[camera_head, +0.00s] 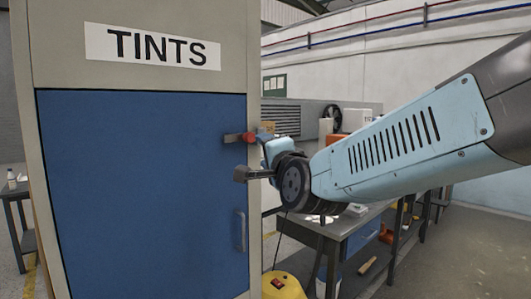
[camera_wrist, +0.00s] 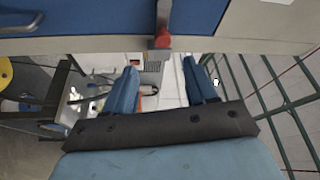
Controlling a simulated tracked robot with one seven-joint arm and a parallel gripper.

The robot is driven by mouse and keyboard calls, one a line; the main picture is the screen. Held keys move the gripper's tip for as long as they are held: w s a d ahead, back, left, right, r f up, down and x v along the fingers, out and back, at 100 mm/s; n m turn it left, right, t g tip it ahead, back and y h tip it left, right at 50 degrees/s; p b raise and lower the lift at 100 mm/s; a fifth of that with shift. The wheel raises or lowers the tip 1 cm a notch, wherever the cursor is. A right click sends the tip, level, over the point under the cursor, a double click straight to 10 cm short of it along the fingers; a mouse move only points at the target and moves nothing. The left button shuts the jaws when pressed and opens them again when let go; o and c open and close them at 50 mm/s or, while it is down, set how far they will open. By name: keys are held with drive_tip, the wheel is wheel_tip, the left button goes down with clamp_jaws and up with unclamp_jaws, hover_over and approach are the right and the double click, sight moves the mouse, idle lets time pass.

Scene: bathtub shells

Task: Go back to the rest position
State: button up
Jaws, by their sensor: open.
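My gripper (camera_head: 254,157) is beside the right edge of the tall cabinet, close to a red-tipped latch (camera_head: 238,137). In the wrist view, the two blue fingers of my gripper (camera_wrist: 160,68) are spread apart with nothing between them. The red latch (camera_wrist: 162,41) shows just beyond the fingertips, on the cabinet edge. In the head view, my arm reaches in from the right. I cannot tell whether a finger touches the latch.
The grey cabinet (camera_head: 62,70) has a TINTS label (camera_head: 152,47), a shut blue door (camera_head: 140,190) and a door handle (camera_head: 239,230). A workbench (camera_head: 345,228) stands behind my arm. A yellow vacuum-like object (camera_head: 284,287) is on the floor. Open floor (camera_head: 460,260) lies at right.

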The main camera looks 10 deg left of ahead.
drive_tip(key=s+d+f+n+g+h, duration=0.25)
drive_tip(key=d+f, duration=0.25)
drive_tip(key=d, duration=0.4)
drive_tip(key=s+d+f+n+g+h, duration=0.2)
drive_tip(key=d+f+n+g+h, duration=0.15)
drive_tip(key=d, duration=0.55)
drive_tip(key=s+d+f+n+g+h, duration=0.1)
drive_tip(key=s+d+f+n+g, duration=0.1)
drive_tip(key=s+d, duration=0.4)
drive_tip(key=s+d+f+n+g+h, duration=0.1)
drive_tip(key=s+d+f+g, duration=0.2)
drive_tip(key=s+d+f, duration=0.2)
drive_tip(key=shift+s+d+n+h, duration=0.3)
drive_tip(key=shift+s+d+n, duration=0.1)
drive_tip(key=shift+s+d, duration=0.65)
drive_tip(key=shift+w+d+f, duration=0.1)
drive_tip(key=shift+w, duration=0.1)
